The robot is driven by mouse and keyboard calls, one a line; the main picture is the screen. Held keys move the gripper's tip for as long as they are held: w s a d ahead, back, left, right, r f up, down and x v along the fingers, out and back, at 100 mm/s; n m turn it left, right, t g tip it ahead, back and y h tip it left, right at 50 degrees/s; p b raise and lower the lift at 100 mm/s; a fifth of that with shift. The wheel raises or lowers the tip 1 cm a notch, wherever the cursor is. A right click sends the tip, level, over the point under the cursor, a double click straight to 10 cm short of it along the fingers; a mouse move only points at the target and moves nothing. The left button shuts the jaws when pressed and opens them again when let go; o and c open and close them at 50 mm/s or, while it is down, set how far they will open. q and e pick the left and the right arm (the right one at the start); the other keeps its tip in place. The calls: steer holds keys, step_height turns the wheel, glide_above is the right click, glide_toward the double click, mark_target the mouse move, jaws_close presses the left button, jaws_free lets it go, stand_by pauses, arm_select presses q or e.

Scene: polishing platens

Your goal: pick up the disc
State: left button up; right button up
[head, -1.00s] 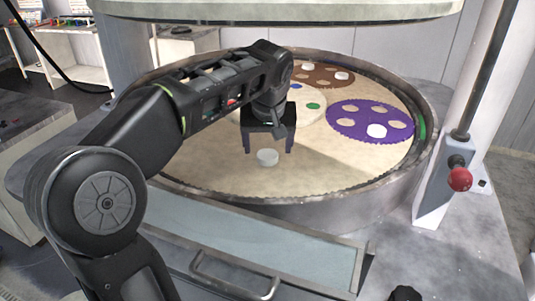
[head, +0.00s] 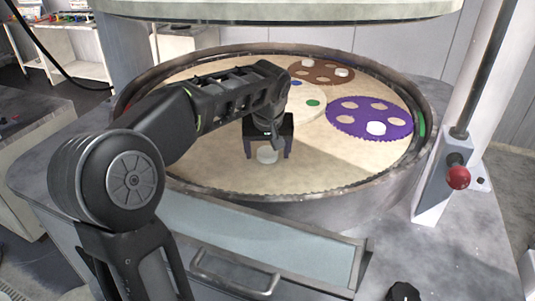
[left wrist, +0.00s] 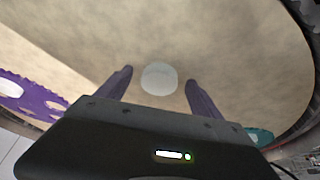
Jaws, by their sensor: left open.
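A small white disc (head: 267,155) lies flat on the beige platen near its front. In the left wrist view the disc (left wrist: 159,78) sits between my two purple fingertips, a little beyond them, with a gap on each side. My left gripper (head: 267,154) is open and low over the platen, its fingers on either side of the disc in the head view. The left wrist view shows the open left gripper (left wrist: 159,82) with nothing held. My right gripper is not in view.
A purple carrier (head: 350,125) with another white disc (head: 376,128) lies at the right of the platen. A brown carrier (head: 312,72) with white discs lies at the back. The raised metal rim (head: 310,205) surrounds the platen. A red-knobbed lever (head: 457,178) stands to the right.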

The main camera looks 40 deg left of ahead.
arm_select(q)
steer(key=shift+c, duration=0.3)
steer(key=c, duration=1.5)
